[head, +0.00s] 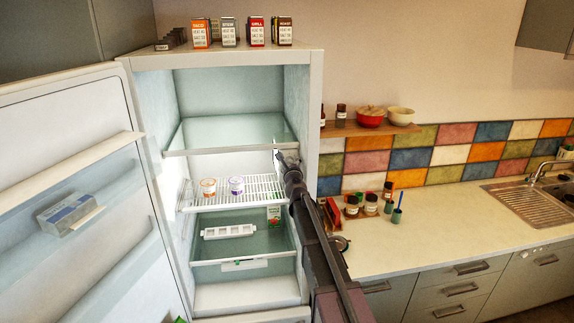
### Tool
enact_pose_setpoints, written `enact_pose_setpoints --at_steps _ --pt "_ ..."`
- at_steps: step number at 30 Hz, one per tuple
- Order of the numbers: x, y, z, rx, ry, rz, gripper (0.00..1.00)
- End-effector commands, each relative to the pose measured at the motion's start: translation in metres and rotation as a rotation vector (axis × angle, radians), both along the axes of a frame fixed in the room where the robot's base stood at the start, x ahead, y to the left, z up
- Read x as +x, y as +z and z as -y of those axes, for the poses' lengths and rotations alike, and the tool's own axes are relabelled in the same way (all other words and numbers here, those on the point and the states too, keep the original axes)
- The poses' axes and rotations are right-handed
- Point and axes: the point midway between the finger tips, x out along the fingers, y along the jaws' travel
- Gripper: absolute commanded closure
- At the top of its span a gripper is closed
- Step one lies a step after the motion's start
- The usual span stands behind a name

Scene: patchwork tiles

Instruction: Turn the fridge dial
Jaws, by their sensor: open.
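The fridge (305,135) stands open, with its door (75,190) swung out to the left. My arm reaches in from the lower right, along the fridge's right side. My gripper (279,157) is open inside the fridge, close to the right inner wall, near the glass shelf and above the wire shelf. A small bright spot lies beside its tip. I cannot make out the dial; the gripper and arm cover part of the right wall, and I cannot tell whether the gripper touches anything.
Two cups (208,187) stand on the wire shelf (255,190), left of my gripper. A white tray (229,232) and a carton (273,215) are below. Several boxes (228,33) stand on top of the fridge. A counter (440,225) with jars is at right.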

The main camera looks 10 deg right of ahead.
Motion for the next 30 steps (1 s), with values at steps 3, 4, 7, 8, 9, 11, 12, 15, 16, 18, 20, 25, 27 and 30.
enact_pose_setpoints --at_steps 3,4,7,8,9,11,12,15,16,18,20,25,27,30 --pt "-0.0002 0.0 0.0001 0.0 0.0 0.0 0.22" --pt "-0.0003 0.0 0.0002 0.0 0.0 0.0 0.25" --pt "-0.0003 0.0 0.0002 0.0 0.0 0.0 0.55" --pt "-0.0003 0.0 0.0002 0.0 0.0 0.0 0.64" --pt "-0.0003 0.0 0.0002 0.0 0.0 0.0 0.76" --pt "-0.0002 0.0 0.0002 0.0 0.0 0.0 0.94" --pt "-0.0002 0.0 0.0002 0.0 0.0 0.0 1.0" --pt "-0.0001 0.0 0.0002 -0.001 0.0 0.0 1.0" --pt "0.0 0.0 0.0002 -0.003 0.0 0.0 1.0" --pt "0.0001 -0.0001 0.0002 -0.015 0.0 0.0 1.0" --pt "0.0002 -0.0003 0.0003 -0.035 -0.001 0.0 1.0" --pt "0.0003 -0.0003 0.0002 -0.109 0.0 -0.001 1.0" --pt "0.0004 -0.0002 0.0002 -0.128 0.0 0.0 1.0" --pt "0.0004 0.0 0.0002 -0.135 0.0 0.0 1.0"
